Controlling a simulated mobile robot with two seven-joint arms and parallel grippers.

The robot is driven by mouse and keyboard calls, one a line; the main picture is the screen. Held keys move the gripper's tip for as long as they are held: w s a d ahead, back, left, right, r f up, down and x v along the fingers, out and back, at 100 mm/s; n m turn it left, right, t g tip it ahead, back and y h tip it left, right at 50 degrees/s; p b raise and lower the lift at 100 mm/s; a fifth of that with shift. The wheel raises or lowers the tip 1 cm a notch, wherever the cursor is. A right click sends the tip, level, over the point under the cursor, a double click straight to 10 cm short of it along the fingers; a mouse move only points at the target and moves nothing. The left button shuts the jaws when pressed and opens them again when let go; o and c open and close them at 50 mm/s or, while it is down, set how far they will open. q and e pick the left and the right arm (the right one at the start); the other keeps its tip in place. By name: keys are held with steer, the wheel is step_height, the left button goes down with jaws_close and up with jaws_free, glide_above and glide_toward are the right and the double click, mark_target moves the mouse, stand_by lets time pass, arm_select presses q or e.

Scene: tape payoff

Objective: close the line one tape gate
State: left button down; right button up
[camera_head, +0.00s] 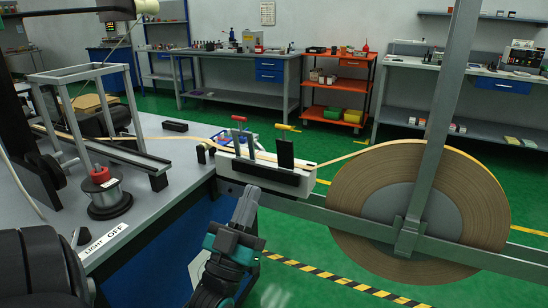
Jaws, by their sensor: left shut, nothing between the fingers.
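The tape guide block (262,173) is white and is fixed at the right edge of the grey bench. A black upright plate (285,153) stands on it. A red-topped lever (239,121) stands upright there, and a yellow handle (286,128) lies roughly level behind. I cannot tell which part is the line one gate or whether it is open. The tan tape (352,153) runs from a large reel (465,205) into the block. My left gripper (249,194) is shut and empty, pointing up in front of and below the block, apparently apart from it. My right gripper is not in view.
A grey metal post (452,85) and a rail (350,222) carry the reel on the right. A spool (108,197) and metal frame stand on the bench (160,198). An orange cart (340,90) and workbenches stand far back. Green floor lies open between.

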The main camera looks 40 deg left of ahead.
mark_target(277, 140)
arm_select(q)
steer(key=w+f+x, duration=0.1)
steer(key=x, duration=1.2)
steer(key=shift+w+a+f, duration=0.2)
steer(key=shift+w+a, duration=0.1)
steer(key=shift+w, duration=0.2)
steer(key=shift+p, duration=0.35)
